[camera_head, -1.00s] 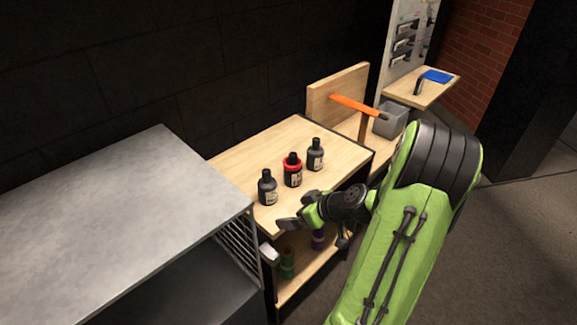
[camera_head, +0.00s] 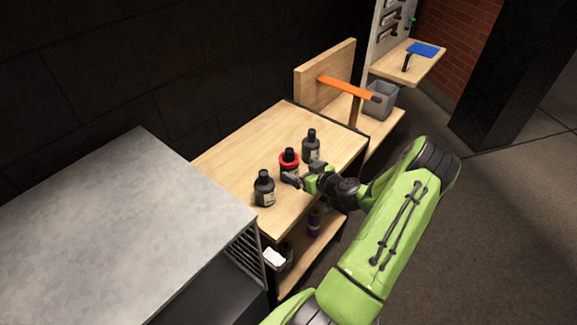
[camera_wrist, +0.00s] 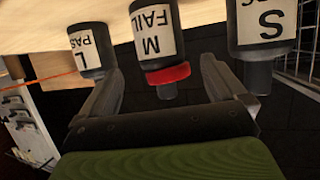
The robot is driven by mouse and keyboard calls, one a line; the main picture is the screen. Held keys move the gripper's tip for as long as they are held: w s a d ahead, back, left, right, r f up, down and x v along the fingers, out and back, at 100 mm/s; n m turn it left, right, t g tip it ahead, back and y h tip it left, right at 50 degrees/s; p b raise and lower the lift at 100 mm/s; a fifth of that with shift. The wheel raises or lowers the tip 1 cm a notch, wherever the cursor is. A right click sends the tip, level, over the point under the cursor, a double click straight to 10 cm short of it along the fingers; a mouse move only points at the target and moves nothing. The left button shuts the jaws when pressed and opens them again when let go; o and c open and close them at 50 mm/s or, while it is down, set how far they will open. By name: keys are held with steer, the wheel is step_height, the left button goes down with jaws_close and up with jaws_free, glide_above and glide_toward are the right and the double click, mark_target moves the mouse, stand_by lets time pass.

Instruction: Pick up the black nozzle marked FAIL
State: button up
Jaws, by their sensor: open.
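The black nozzle marked M FAIL (camera_wrist: 151,35), with a red ring (camera_wrist: 168,75), appears upside down in the wrist view. In the head view this nozzle (camera_head: 289,156) stands upright in the middle of a row of three on the wooden table. My gripper (camera_head: 300,175) is open and empty at its near side. In the wrist view my fingers (camera_wrist: 160,82) lie on either side of the nozzle's top end, with gaps showing. A black nozzle marked L PASS (camera_wrist: 88,48) is on the left and one marked S (camera_wrist: 265,32) on the right; its second line is unclear.
The two other nozzles stand close by on the table (camera_head: 235,160), one at left (camera_head: 264,190) and one at right (camera_head: 311,144). A grey metal bench (camera_head: 120,215) adjoins the table at left.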

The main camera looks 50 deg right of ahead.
steer(key=p+x, duration=0.1)
steer(key=x, duration=0.6)
steer(key=shift+w+f, duration=0.1)
steer(key=shift+a, duration=0.1)
steer(key=shift+c, duration=1)
steer(key=c, duration=1)
